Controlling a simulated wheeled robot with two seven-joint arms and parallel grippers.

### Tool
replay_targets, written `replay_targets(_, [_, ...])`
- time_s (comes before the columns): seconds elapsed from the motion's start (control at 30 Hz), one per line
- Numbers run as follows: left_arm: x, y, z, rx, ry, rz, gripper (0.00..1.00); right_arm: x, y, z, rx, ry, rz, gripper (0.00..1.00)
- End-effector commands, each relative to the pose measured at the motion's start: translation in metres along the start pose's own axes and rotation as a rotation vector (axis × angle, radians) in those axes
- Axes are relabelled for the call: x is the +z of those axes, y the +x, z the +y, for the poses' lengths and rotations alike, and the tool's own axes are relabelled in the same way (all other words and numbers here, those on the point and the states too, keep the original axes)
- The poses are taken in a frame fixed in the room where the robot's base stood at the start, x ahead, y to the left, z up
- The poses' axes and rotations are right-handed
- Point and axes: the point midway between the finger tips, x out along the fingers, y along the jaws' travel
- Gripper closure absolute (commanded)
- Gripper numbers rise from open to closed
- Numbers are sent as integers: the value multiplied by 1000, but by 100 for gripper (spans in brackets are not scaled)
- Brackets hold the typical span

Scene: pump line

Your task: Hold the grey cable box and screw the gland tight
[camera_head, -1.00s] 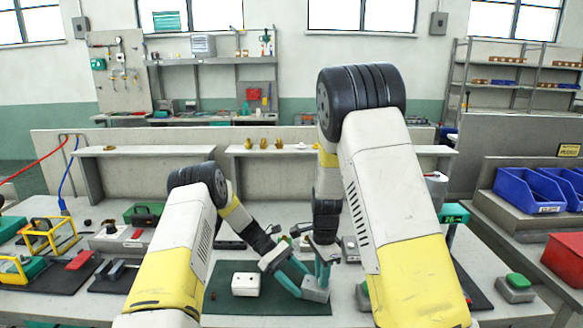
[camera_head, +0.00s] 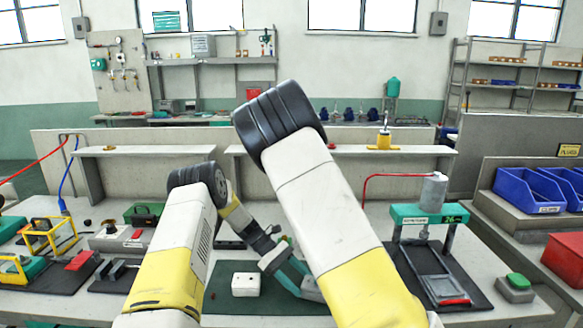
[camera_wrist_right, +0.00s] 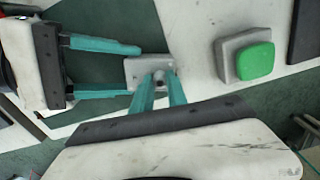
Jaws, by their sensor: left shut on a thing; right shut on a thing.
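The grey cable box (camera_wrist_right: 150,64) is between the two teal fingers of my left gripper, which is shut on it from the left in the right wrist view. In the head view my left gripper (camera_head: 302,284) reaches down over the green mat, and my right arm covers most of the box. My right gripper (camera_wrist_right: 160,84) is shut on the gland (camera_wrist_right: 159,79), a small dark round part at the edge of the box. Its fingers hide much of the gland, so I cannot tell how deep it sits. In the head view my right gripper is hidden behind its arm.
A white box (camera_head: 246,284) stands on the green mat (camera_head: 225,303), left of my left gripper. A grey block with a green button (camera_wrist_right: 255,61) is near the cable box. A teal press frame (camera_head: 428,214) stands at the right. My right arm blocks the middle of the bench.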

Motion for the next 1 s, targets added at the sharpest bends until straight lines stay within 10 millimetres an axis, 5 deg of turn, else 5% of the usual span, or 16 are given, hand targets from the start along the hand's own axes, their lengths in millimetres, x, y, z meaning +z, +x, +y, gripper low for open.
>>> replay_targets(0.3, [0, 0, 0, -2, 0, -1, 67, -1, 3, -2, -12, 448, 3, 100])
replay_targets(0.77, [0, 0, 0, -2, 0, -1, 67, 0, 0, 0, 1, 524, -1, 100])
replay_targets(0.8, [0, 0, 0, -1, 0, -1, 67, 0, 0, 0, 1, 524, -1, 74])
replay_targets(0.83, [0, 0, 0, -1, 0, -1, 67, 0, 0, 0, 1, 524, -1, 68])
replay_targets(1.0, [0, 0, 0, -1, 0, -1, 67, 0, 0, 0, 1, 523, 0, 63])
